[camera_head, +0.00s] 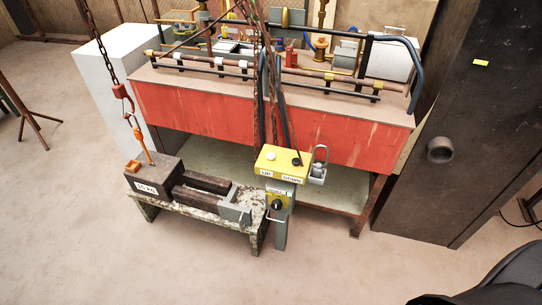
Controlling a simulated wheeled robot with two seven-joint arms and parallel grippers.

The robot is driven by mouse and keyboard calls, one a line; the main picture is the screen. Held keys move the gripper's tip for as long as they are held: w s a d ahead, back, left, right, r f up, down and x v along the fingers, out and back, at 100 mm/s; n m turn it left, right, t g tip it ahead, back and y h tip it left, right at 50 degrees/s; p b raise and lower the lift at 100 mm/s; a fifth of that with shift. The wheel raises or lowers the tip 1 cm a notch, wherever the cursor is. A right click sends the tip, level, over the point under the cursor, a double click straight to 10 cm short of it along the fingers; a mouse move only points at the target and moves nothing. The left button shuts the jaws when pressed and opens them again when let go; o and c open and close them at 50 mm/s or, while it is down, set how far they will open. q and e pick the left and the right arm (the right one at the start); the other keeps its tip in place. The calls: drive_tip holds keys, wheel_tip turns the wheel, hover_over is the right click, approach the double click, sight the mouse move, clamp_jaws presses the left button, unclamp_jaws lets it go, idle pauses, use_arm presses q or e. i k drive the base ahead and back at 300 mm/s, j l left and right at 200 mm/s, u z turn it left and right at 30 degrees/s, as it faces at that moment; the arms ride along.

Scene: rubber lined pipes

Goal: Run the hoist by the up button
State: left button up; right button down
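A yellow control box (282,162) stands on a grey post in front of the red workbench. Its front carries labels UP on the left and DOWN on the right. A white button (271,155) sits on its top above UP, and a dark button (297,162) sits above DOWN. The hoist chain (97,40) hangs at the left with a red-orange hook (122,91). Below it, an orange link joins a dark block (170,174) with a weight label. The block rests on a low worn bench. Neither of my grippers shows.
The red workbench (220,115) carries pipes and tools. A dark panel (460,130) stands right.

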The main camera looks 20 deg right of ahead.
sight(270, 156)
drive_tip(key=j+z, duration=0.1)
drive_tip(key=z, duration=0.35)
drive_tip(key=i+j+z, duration=0.15)
drive_tip(key=j+z, duration=0.2)
drive_tip(key=j, duration=0.45)
drive_tip(key=j+z, duration=0.4)
drive_tip(key=j, duration=1.3)
